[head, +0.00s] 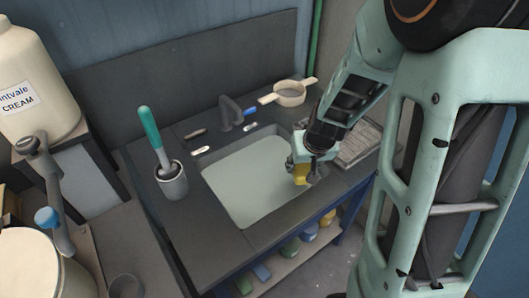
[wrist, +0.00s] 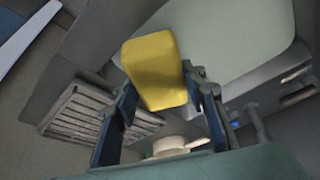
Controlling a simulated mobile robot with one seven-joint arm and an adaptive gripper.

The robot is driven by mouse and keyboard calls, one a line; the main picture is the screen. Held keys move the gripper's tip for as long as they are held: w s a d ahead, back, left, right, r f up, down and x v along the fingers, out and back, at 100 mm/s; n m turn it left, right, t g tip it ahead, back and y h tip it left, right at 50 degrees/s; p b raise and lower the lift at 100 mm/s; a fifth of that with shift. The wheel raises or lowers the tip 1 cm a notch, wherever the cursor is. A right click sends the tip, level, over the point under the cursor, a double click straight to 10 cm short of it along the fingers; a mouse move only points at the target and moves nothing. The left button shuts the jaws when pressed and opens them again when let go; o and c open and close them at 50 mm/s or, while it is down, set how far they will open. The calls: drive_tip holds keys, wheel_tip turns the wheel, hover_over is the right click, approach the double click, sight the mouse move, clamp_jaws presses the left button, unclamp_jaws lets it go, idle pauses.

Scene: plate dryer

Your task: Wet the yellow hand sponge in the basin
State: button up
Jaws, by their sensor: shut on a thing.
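The yellow hand sponge (head: 301,174) is held in my gripper (head: 305,177) over the right side of the basin (head: 240,190). The basin is a pale rectangular sink set in a dark counter, and its inside looks plain and light grey-green. In the wrist view the sponge (wrist: 156,70) sits between the two blue fingers of my gripper (wrist: 160,100), with the basin (wrist: 230,30) behind it. The sponge looks clear of the basin floor, but its exact height I cannot tell. A faucet (head: 231,110) stands at the basin's back edge.
A grey cup with a green-handled brush (head: 172,182) stands left of the basin. A strainer (head: 290,93) lies behind it, and a slatted rack (head: 357,143) is at its right. A large cream jug (head: 35,85) stands at far left. Several items sit on a shelf below.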

drive_tip(key=w+a+f+n+y+p, duration=0.1)
drive_tip(key=w+a+f+n+y, duration=0.1)
drive_tip(key=w+a+n, duration=0.55)
drive_tip(key=shift+m+g, duration=0.3)
drive_tip(key=shift+m, duration=0.65)
drive_tip(key=f+b, duration=0.4)
drive_tip(key=s+a+f+b, duration=0.1)
drive_tip(key=f+b, duration=0.3)
drive_tip(key=f, duration=0.1)
drive_tip(key=s+a+f+b, duration=0.1)
drive_tip(key=f+b, duration=0.3)
drive_tip(key=f, duration=0.1)
drive_tip(key=shift+s+f, duration=0.1)
drive_tip(key=shift+f, duration=0.15)
wheel_tip(320, 180, up, 15)
drive_tip(key=p, duration=1)
drive_tip(key=shift+d, duration=0.1)
idle(0.4)
